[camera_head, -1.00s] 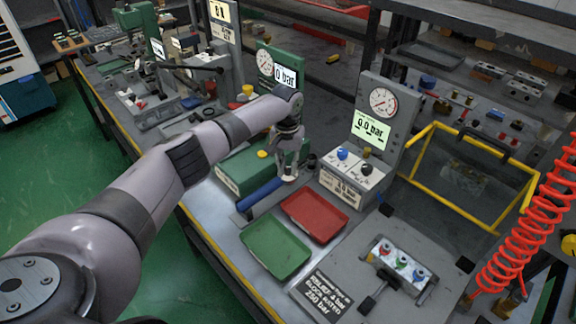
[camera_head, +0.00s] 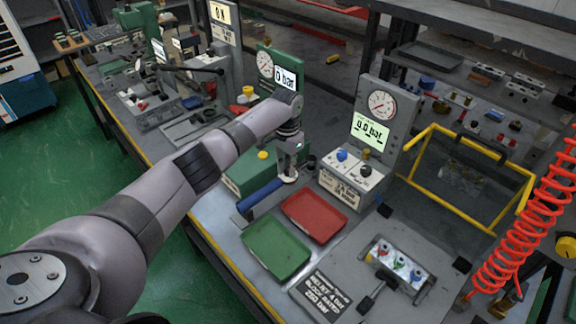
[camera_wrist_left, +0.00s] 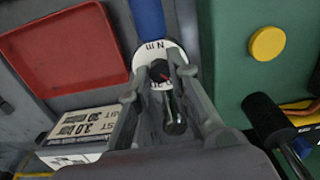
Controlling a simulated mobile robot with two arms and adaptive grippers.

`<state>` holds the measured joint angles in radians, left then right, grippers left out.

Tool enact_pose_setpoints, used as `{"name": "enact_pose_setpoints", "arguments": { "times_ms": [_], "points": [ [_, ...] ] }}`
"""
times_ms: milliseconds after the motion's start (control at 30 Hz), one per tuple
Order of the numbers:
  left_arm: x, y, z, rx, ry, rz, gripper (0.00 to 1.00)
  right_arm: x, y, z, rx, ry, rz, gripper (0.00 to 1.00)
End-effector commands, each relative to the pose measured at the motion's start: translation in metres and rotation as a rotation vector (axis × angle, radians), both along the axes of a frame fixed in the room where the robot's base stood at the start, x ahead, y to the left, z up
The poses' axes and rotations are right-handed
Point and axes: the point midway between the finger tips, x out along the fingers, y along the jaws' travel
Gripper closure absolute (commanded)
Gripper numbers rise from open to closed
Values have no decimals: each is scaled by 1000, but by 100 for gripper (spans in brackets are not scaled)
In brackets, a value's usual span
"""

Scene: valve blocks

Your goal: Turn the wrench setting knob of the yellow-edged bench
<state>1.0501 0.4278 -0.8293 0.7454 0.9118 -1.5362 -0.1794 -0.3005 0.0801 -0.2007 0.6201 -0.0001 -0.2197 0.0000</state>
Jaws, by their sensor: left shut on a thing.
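The torque wrench lies on the yellow-edged bench (camera_head: 229,262), its blue handle (camera_head: 262,199) left of the red tray. Its handle also shows at the top of the wrist view (camera_wrist_left: 148,18). The black setting knob (camera_wrist_left: 160,70) with a red mark sits on a white dial (camera_wrist_left: 172,50) lettered "N m". My left gripper (camera_head: 288,176) points down at the wrench's far end. In the wrist view its fingers (camera_wrist_left: 159,84) are shut around the knob, one on each side. In the head view the knob is hidden by the gripper. My right gripper is not in view.
The red tray (camera_head: 315,217) and a green tray (camera_head: 276,247) lie close by. A green block with a yellow button (camera_head: 263,155) stands just behind the wrench. A grey gauge stand (camera_head: 375,112) and a yellow-framed guard (camera_head: 412,186) stand to the right.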

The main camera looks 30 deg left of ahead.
Motion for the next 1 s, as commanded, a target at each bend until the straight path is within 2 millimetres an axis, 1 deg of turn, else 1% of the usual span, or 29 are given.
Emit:
{"name": "enact_pose_setpoints", "arguments": {
  "times_ms": [200, 500, 700, 1000],
  "points": [
    [0, -1, 1, -2, 0, -166, 100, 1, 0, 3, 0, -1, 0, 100],
    [0, -1, 0, -1, 0, -311, 100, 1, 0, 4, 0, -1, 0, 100],
    [0, -1, 1, -1, -1, -348, 100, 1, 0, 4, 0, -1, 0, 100],
    [0, -1, 1, -1, -1, -356, 100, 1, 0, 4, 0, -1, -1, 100]
  ]
}}
